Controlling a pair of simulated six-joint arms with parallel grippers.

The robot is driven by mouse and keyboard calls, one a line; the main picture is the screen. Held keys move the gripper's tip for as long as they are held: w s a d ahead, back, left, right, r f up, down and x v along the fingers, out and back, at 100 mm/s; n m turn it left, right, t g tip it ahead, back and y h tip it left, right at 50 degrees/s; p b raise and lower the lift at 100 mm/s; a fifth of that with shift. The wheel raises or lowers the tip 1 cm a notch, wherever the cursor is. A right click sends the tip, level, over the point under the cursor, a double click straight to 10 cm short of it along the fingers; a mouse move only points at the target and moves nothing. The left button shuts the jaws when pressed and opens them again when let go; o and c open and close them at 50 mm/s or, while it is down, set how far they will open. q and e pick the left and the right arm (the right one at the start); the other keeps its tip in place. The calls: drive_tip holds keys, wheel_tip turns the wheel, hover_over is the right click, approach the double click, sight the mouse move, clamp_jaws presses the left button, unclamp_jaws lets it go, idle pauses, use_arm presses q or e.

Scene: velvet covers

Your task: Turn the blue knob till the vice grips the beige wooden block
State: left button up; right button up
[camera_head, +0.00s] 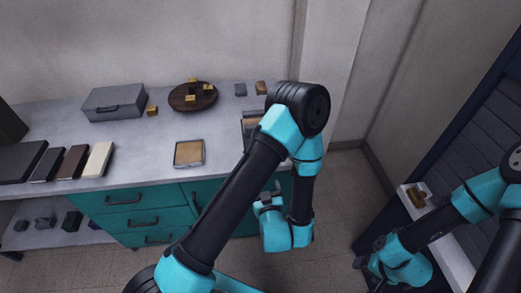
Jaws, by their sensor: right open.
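A grey item with a beige part (252,120) stands at the right of the counter, mostly hidden behind my left arm. It may be the vice with the block, but I cannot tell. No blue knob shows. My left arm bends over the counter's right end and down in front of it. Its gripper (268,199) is small and partly hidden, and its jaws cannot be read. My right gripper (368,264) is open and low at the right, beside the dark cabinet and apart from the counter.
The grey counter (140,140) bears a grey case (115,102), a round brown tray (181,99) with several gold cubes, a square tray (176,164) and a row of flat blocks (73,162). A brass item (416,195) lies on a white ledge at right.

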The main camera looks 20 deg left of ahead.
use_arm(q)
drive_tip(key=shift+s+d+r+t+y, duration=0.25)
drive_tip(key=shift+d+r+y, duration=0.05)
drive_tip(key=shift+r, duration=0.3)
drive_tip(key=shift+s+d+r+t+y, duration=0.2)
drive_tip(key=shift+d+r+t+y, duration=0.1)
drive_tip(key=shift+r, duration=0.3)
drive_tip(key=shift+a, duration=0.1)
drive_tip(key=x, duration=1.7)
drive_tip(key=shift+w, duration=0.2)
drive_tip(key=c, duration=0.9)
